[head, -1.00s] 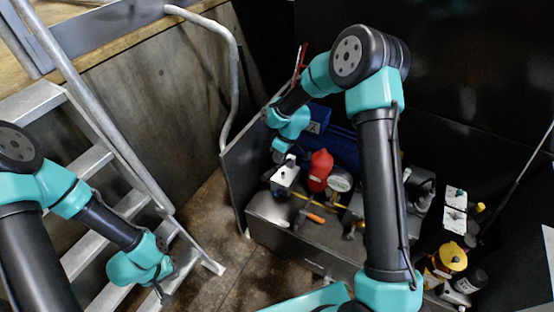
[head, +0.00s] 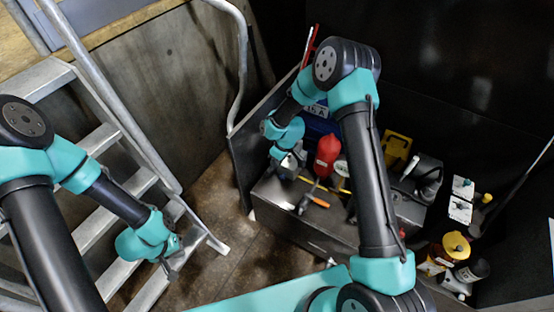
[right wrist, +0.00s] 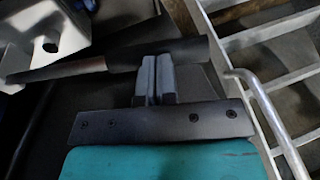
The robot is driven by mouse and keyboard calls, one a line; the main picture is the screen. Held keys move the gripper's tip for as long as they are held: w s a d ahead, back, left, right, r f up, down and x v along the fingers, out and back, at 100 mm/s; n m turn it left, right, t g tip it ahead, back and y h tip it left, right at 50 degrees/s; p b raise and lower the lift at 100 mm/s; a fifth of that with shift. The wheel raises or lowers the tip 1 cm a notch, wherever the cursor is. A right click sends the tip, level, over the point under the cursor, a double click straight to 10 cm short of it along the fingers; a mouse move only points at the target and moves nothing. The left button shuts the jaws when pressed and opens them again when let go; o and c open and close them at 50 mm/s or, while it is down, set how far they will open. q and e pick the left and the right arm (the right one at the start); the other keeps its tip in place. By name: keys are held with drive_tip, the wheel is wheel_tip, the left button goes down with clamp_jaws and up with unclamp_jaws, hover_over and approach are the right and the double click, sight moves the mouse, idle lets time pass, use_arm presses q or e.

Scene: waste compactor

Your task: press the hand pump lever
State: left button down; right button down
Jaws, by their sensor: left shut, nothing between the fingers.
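The hand pump's pale metal body (right wrist: 52,28) shows at the upper left of the right wrist view. Its lever (right wrist: 60,72) is a thin rod running right into a thick dark grip (right wrist: 192,50). My right gripper (right wrist: 156,62) is shut, its two fingers side by side with their tips at the grip. I cannot tell whether they touch it. In the head view my right gripper (head: 290,163) is over the left end of the bench and hides most of the pump. My left gripper (head: 174,264) is shut and empty in front of the ladder, away from the pump.
A red bottle (head: 327,155) stands right of my right gripper. An orange-handled tool (head: 317,202) lies on the bench (head: 285,222). Yellow containers (head: 455,246) stand at the right. A ladder (head: 150,180) and grey handrail (head: 242,70) are at the left.

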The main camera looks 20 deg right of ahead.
drive_tip(key=s+d+x, duration=0.1)
drive_tip(key=x, duration=0.7)
drive_tip(key=shift+s+f, duration=0.25)
drive_tip(key=shift+f, duration=0.05)
wheel_tip(320, 180, up, 15)
drive_tip(key=s+d, duration=0.1)
drive_tip(key=shift+s+d, duration=0.35)
drive_tip(key=shift+d, duration=0.15)
idle(1.7)
